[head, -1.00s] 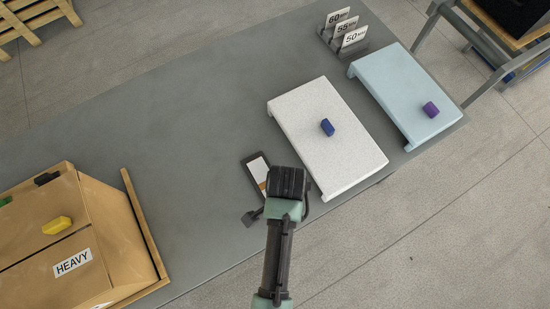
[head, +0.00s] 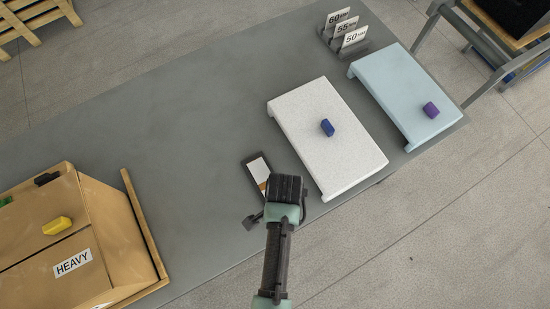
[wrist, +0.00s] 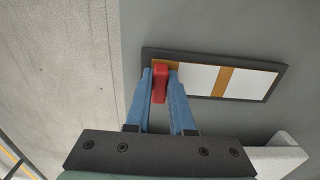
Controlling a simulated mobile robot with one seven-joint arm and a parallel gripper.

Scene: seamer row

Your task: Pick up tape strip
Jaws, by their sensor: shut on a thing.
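My gripper (wrist: 161,83) is shut on a small red block (wrist: 160,84) between its blue fingers, in the wrist view. It is at the left end of a dark-framed tray (wrist: 275,82) with a white surface. An orange-brown tape strip (wrist: 223,82) crosses that surface to the right of my fingers. More orange-brown shows at the tray's left end, partly behind the red block. I cannot tell whether the block touches the tray. In the head view the tray (head: 247,169) lies on the grey table, partly hidden by my wrist, which also hides the fingers and the red block.
A cardboard box marked HEAVY (head: 110,230) fills the left. The table middle (head: 180,120) is clear.

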